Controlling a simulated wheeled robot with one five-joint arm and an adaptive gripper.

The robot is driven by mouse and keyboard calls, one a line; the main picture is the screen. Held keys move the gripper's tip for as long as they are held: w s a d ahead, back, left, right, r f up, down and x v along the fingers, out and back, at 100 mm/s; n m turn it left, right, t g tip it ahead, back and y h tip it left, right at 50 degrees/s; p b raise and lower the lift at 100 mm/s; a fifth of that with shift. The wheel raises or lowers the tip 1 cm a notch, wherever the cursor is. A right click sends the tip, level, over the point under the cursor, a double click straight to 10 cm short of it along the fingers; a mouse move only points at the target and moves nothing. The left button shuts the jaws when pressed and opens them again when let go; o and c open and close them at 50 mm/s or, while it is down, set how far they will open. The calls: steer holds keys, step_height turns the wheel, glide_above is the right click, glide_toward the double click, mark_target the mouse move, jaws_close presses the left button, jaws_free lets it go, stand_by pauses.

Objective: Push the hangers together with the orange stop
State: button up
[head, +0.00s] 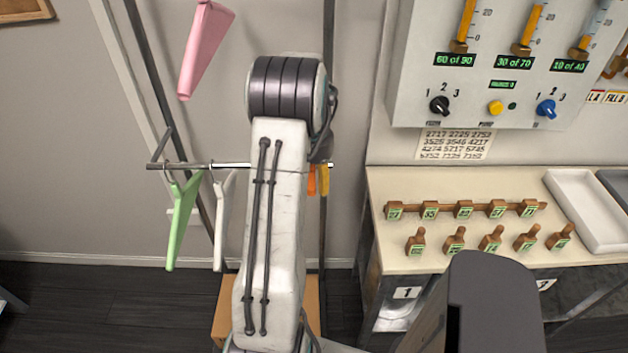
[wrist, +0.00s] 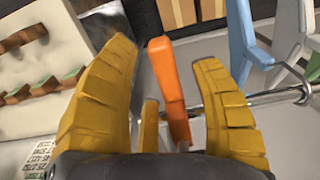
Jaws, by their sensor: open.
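The orange stop (wrist: 170,85) stands between the two yellow fingers of my open gripper (wrist: 165,56) in the wrist view, with a gap to the right finger. In the head view only a bit of orange (head: 311,181) and a yellow fingertip (head: 323,180) show beside my arm, at the rail's right end. A green hanger (head: 182,222) and a white hanger (head: 222,222) hang on the rail (head: 190,166) left of my arm. The wrist view shows a blue hanger (wrist: 246,40) and the white hanger (wrist: 293,40). The blue hanger is hidden in the head view.
A pink tapered piece (head: 205,48) shows above the rail. To the right stands a bench (head: 385,180) with wooden pegs and stamp-like pieces, below a control panel (head: 480,110). A cardboard-brown box (head: 228,310) is on the floor below the rail.

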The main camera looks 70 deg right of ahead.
steer(key=shift+f, duration=0.55)
steer(key=shift+o, duration=0.3)
jaws_close()
